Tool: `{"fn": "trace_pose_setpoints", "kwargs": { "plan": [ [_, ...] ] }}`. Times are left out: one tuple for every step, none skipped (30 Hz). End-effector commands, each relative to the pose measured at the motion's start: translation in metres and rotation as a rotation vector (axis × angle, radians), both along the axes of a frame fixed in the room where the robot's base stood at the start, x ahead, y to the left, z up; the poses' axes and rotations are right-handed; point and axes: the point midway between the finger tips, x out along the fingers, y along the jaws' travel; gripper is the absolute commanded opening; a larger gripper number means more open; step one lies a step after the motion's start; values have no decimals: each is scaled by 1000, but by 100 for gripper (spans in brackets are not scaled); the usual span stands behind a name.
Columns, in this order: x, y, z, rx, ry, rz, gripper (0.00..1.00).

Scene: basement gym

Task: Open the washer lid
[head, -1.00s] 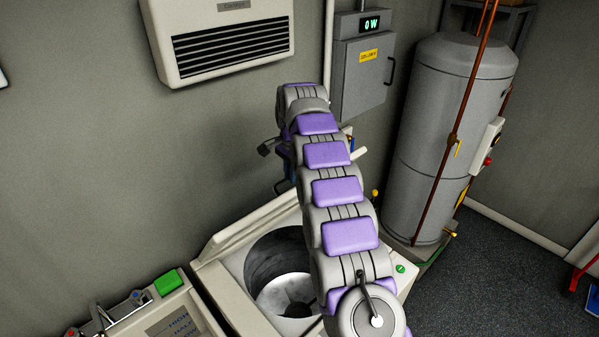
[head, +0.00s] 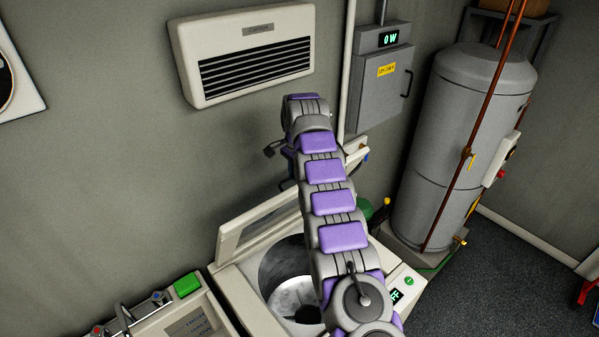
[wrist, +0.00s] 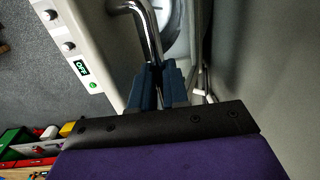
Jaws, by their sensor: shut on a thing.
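The washer (head: 248,300) is a cream top-loader, with its round drum (head: 292,292) open to view below my arm. Its lid (head: 262,218) is raised and tilted up along the wall side; my arm hides its middle. In the wrist view my gripper's blue fingers (wrist: 160,85) are shut on a chrome handle bar (wrist: 151,36). In the head view the gripper is at the far end of my arm, mostly hidden by it. The washer's front panel, with knobs and a green-lit display (wrist: 81,67), shows at left in the wrist view.
A wall heater (head: 245,55) hangs above the washer. A grey electric box (head: 380,85) and a tall grey tank (head: 460,150) with copper pipes stand at right. Another appliance (head: 180,325) adjoins on the left. Open dark floor (head: 490,280) lies at lower right.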

Motion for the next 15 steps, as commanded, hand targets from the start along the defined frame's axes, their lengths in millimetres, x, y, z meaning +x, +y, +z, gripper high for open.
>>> {"fn": "trace_pose_setpoints", "kwargs": {
  "plan": [
    [-1, 5, -6, 1, 9, 8, 0],
    [-1, 5, -6, 1, 9, 8, 0],
    [-1, 4, -6, 1, 10, 8, 0],
    [-1, 4, -6, 1, 10, 8, 0],
    [-1, 4, -6, 1, 10, 8, 0],
    [-1, 4, -6, 1, 10, 8, 0],
    [-1, 4, -6, 1, 10, 7, 0],
    [-1, 4, -6, 1, 10, 7, 0],
    [-1, 4, -6, 0, 11, 7, 0],
    [-2, 4, -6, 1, 12, 8, 0],
    [-1, 4, -6, 0, 11, 7, 0],
    [-2, 4, -6, 1, 12, 8, 0],
    [-2, 4, -6, 1, 12, 8, 16],
    [-2, 4, -6, 0, 11, 7, 19],
    [-1, 3, -6, 0, 11, 6, 23]
  ]
}}
